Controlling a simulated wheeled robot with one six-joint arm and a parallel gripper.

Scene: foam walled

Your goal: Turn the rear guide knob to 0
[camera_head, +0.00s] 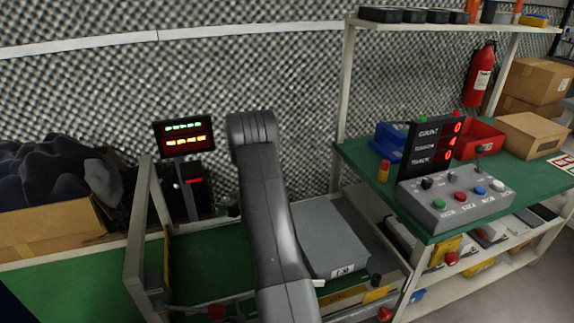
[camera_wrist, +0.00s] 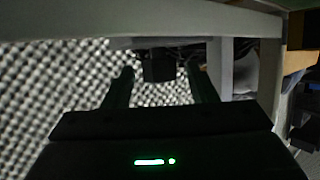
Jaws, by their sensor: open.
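My gripper (camera_wrist: 161,74) is open in the wrist view, with one dark finger on each side. A small dark block (camera_wrist: 158,65) shows between the fingertips; I cannot tell whether it is the rear guide knob or whether the fingers touch it. No dial mark or number is readable on it. In the head view my arm reaches over the green-bedded machine and hides part of it. A dark part beside the arm may be my gripper, but it is unclear there. A black knob (camera_head: 376,280) and a red knob (camera_head: 385,313) show at the machine's near right.
A small display (camera_head: 183,135) with lit digits stands behind the green bed. A grey box (camera_head: 328,237) lies right of my arm. The green bench (camera_head: 375,183) holds a button panel (camera_head: 455,200) and bins. A light beam (camera_wrist: 140,24) crosses the top of the wrist view.

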